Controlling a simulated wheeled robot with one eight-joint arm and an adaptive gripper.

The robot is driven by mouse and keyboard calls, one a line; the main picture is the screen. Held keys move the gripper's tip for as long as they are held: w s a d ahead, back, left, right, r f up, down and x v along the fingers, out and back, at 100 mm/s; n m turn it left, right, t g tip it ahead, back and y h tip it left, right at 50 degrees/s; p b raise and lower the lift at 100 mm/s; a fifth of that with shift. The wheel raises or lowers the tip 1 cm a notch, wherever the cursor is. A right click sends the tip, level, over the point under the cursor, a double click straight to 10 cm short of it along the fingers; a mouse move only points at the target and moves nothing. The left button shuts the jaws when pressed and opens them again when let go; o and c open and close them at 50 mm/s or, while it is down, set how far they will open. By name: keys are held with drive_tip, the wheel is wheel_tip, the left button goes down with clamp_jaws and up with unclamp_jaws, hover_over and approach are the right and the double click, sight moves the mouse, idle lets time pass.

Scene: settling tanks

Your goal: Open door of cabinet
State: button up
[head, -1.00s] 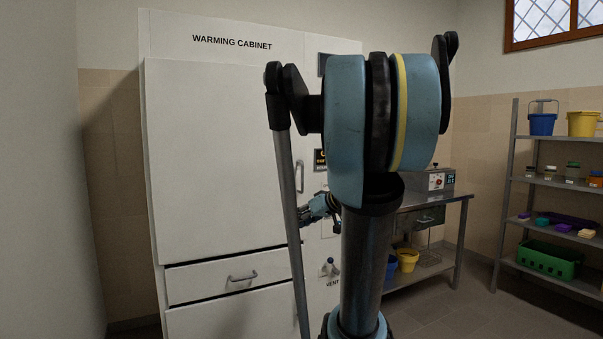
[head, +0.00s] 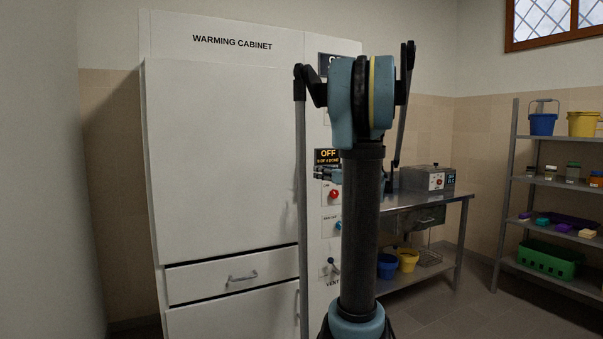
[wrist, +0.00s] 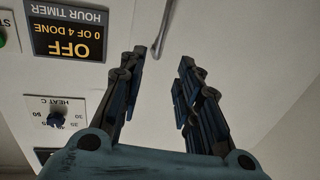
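The white warming cabinet (head: 230,28) stands ahead, and its large upper door (head: 220,150) looks shut. The door's grey bar handle (wrist: 163,28) shows in the wrist view at the top, beyond my fingertips. In the head view my arm hides the handle. My gripper (head: 324,174) is in front of the control panel, near the door's right edge. In the wrist view my gripper (wrist: 161,58) is open, with its two dark fingers apart and nothing between them. The handle's lower end lines up with the gap between the fingertips; I see no contact.
The control panel has an OFF timer display (wrist: 68,32) and a heat knob (wrist: 56,119), close beside my fingers. A drawer (head: 232,276) is below the door. A steel table (head: 425,203) and a shelf rack (head: 550,185) stand to the right.

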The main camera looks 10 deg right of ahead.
sight(303, 169)
drive_tip(key=x, duration=1.4)
drive_tip(key=shift+c, duration=0.2)
clamp_jaws()
